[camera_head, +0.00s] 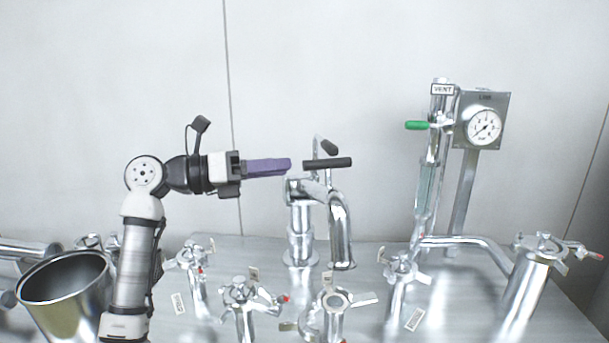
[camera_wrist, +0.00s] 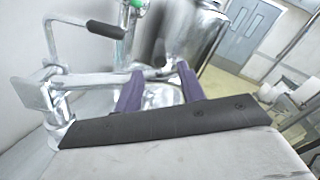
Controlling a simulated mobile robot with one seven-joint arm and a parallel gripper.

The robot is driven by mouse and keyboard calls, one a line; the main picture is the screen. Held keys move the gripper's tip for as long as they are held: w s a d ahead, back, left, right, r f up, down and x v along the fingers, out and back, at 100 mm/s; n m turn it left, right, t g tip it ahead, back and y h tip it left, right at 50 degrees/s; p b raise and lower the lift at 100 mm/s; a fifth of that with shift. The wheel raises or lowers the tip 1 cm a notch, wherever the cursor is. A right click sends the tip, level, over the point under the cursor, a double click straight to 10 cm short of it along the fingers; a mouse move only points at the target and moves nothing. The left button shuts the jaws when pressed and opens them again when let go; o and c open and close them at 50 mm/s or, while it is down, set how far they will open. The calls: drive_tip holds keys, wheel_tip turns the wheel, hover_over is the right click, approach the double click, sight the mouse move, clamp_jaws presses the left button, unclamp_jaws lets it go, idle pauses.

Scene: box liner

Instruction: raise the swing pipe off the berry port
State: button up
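The swing pipe (camera_head: 340,230) is a chrome bent pipe on an upright column (camera_head: 300,225), its open end pointing down in the middle of the steel table. Near its top are a black grip (camera_head: 327,162) and a second black grip (camera_head: 329,147) on a bent rod. My gripper (camera_head: 288,165) has purple fingers and is level, just left of the nearer grip. In the wrist view the fingers (camera_wrist: 158,88) are spread, with nothing clearly held. A capped port (camera_head: 335,302) stands in front, below the pipe's end. Port labels are too small to read, so the berry port cannot be told.
Several chrome ports with clamps stand along the table, one being the large right port (camera_head: 530,275). A vent column with a green handle (camera_head: 416,125) and a pressure gauge (camera_head: 484,127) stand at right. A steel bucket (camera_head: 65,295) is at left. The wall behind is bare.

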drive_tip(key=b+v, duration=0.1)
drive_tip(key=v, duration=0.3)
drive_tip(key=shift+s+a, duration=0.15)
drive_tip(key=shift+a, duration=0.25)
